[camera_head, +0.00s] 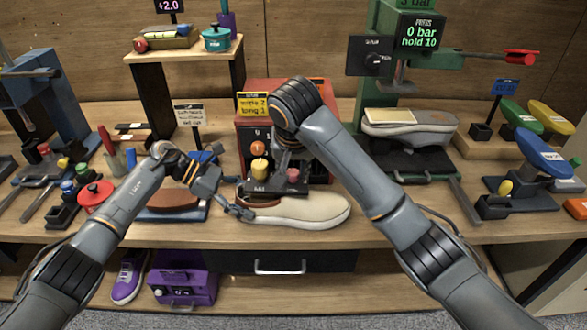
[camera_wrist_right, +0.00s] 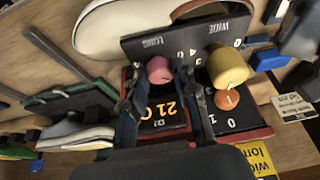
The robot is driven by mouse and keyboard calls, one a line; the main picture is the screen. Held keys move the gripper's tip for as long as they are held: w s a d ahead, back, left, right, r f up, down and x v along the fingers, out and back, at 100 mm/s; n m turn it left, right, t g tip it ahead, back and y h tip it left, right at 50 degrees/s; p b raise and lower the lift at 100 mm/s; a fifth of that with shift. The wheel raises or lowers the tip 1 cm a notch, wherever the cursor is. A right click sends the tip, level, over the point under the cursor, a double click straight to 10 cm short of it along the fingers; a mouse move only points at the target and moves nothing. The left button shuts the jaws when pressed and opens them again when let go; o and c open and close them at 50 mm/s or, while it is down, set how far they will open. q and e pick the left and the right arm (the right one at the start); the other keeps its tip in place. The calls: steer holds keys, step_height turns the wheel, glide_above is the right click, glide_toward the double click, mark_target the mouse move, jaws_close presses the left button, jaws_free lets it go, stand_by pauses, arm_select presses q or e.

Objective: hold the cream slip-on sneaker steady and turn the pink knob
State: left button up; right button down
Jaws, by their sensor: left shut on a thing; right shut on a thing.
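The cream slip-on sneaker (camera_head: 310,211) lies on the bench in front of the red machine (camera_head: 243,133), toe to the right. My left gripper (camera_head: 238,210) is shut on its heel end at the left. The pink knob (camera_head: 293,175) is on the machine's dark front panel, right of a yellow knob (camera_head: 260,168). My right gripper (camera_head: 287,160) reaches down over the panel. In the right wrist view, its fingers (camera_wrist_right: 159,84) are shut on the pink knob (camera_wrist_right: 159,70), one finger on each side. The sneaker (camera_wrist_right: 110,30) shows beyond the panel, partly cut off.
An orange button (camera_wrist_right: 226,99) sits near the yellow knob, close to my right finger. A green press (camera_head: 385,90) with another shoe (camera_head: 410,122) stands to the right. A brown sole on a blue stand (camera_head: 170,199) is close under my left arm.

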arm_select(q)
steer(key=shift+f, duration=0.1)
arm_select(e)
steer(key=shift+m, duration=0.4)
steer(key=c, duration=1)
jaws_free()
steer(key=shift+r, duration=0.1)
steer(key=v, duration=1.1)
steer(key=shift+s+a+r, duration=0.2)
steer(key=shift+s+r, duration=0.05)
steer(key=shift+r, duration=0.1)
arm_select(q)
steer(key=o, duration=1.5)
